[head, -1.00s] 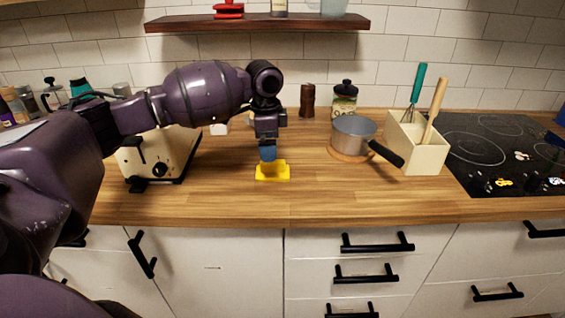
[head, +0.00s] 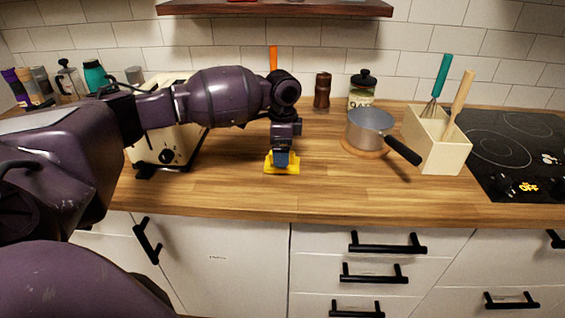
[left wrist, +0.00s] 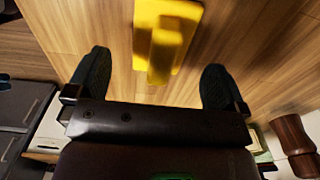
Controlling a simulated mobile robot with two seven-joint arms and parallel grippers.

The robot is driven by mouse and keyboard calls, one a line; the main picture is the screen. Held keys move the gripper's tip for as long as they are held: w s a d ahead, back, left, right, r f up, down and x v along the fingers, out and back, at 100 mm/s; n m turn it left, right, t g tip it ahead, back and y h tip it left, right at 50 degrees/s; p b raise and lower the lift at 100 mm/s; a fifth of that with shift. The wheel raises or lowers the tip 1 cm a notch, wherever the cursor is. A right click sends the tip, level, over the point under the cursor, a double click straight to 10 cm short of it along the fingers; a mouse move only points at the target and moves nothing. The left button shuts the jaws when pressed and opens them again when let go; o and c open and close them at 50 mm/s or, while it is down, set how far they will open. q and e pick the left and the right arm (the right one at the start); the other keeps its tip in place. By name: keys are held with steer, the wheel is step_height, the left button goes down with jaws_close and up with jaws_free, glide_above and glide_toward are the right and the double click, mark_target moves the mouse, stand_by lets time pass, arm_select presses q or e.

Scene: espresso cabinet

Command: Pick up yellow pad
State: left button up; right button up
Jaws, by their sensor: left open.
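The yellow pad (head: 282,170) lies on the wooden counter in the head view, partly hidden behind my left gripper. It also shows in the left wrist view (left wrist: 167,40) as a flat yellow plate with a raised block on it. My left gripper (head: 281,158) is directly over the pad, pointing down. In the left wrist view its two dark fingertips (left wrist: 152,72) are spread apart, one on either side of the raised block's line, with nothing between them gripped. I cannot tell the exact height above the pad. My right gripper is not in view.
A cream toaster (head: 165,146) stands left of the pad. A grey saucepan (head: 370,127) on a wooden trivet and a cream utensil box (head: 436,145) stand to the right. A black cooktop (head: 515,150) is at the far right. The counter's front edge is clear.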

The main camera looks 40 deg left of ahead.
arm_select(q)
step_height(320, 180, down, 4)
steer(key=shift+a+f+b, duration=0.1)
steer(key=shift+f+b, duration=0.05)
steer(key=shift+b, duration=0.15)
steer(key=c, duration=1)
steer(key=shift+c, duration=0.2)
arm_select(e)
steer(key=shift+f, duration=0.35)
arm_select(q)
steer(key=shift+w+r, duration=0.1)
steer(key=shift+r, duration=0.4)
step_height(320, 180, up, 19)
steer(key=p, duration=0.2)
steer(key=shift+p, duration=0.4)
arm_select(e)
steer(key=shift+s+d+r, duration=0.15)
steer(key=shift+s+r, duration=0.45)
